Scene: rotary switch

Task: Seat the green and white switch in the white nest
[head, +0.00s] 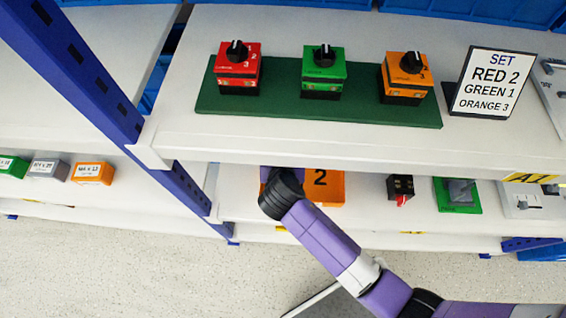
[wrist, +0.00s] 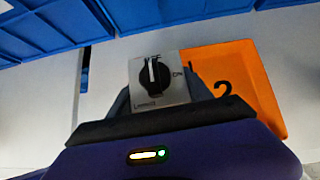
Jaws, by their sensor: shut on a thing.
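In the wrist view my gripper (wrist: 158,97) is shut on a switch (wrist: 146,92) with a pale grey-white face and a black round knob, its white pointer line nearly upright. No green shows on it from here; its sides are mostly hidden by the fingers. In the head view my purple wrist reaches in under the upper shelf, and the gripper and held switch are hidden. A white plate with a grey raised part (head: 522,201), possibly the white nest, is on the lower shelf at the right. The wrist view does not show it.
An orange panel marked 2 (wrist: 255,98) is right behind the held switch. A small black and red device (head: 401,188) and a green plate with a grey block (head: 458,194) are further right. The upper shelf edge (head: 350,152) overhangs my arm.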

